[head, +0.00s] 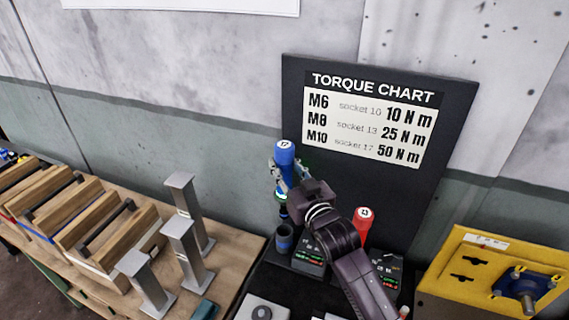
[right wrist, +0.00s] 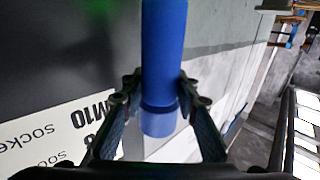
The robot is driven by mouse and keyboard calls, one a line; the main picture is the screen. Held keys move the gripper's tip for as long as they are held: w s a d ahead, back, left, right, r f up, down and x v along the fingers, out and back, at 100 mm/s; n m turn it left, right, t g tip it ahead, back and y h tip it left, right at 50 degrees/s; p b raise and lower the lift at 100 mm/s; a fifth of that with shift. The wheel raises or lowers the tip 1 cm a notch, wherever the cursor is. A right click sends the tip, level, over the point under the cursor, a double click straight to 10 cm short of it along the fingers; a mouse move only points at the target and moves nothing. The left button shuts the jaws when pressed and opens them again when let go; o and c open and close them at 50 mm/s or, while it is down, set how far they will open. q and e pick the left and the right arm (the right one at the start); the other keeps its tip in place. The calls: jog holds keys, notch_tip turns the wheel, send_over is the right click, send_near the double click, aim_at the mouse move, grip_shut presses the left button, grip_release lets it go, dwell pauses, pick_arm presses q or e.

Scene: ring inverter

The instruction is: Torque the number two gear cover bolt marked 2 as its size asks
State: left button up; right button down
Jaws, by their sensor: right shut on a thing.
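My right gripper (head: 279,178) is shut on a blue tool (head: 284,154) with 17 on its white top cap. It holds the tool upright above a dark cup-like holder (head: 284,236). In the right wrist view the blue tool (right wrist: 164,45) stands between the two fingers (right wrist: 160,92). A red tool (head: 363,222), apparently marked 13, stands to the right, partly behind my right arm. The torque chart (head: 372,115) lists M6 socket 10 at 10 N m, M8 socket 13 at 25 N m and M10 socket 17 at 50 N m. I cannot make out a bolt marked 2. My left gripper is out of view.
A yellow plate (head: 462,262) with a blue part (head: 524,284) and bolts is at the right, cut by the frame. Small displays (head: 308,254) stand below the chart. Grey metal posts (head: 184,247) and wooden-topped blocks (head: 108,238) occupy the left bench.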

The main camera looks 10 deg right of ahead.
aim_at(284, 206)
notch_tip(284, 206, down, 12)
jog(key=b, duration=0.7)
jog(key=shift+r, duration=0.15)
jog(key=shift+f+b, duration=1.15)
jog(key=shift+f, duration=0.55)
jog(key=c, duration=1.4)
grip_release()
jog(key=shift+s, duration=0.1)
jog(key=shift+f, duration=0.4)
jog(key=s+d, duration=0.2)
jog(key=s, duration=0.9)
jog(key=shift+s+d+r, duration=0.15)
jog(key=shift+s+r, duration=0.15)
jog(key=shift+s, duration=0.1)
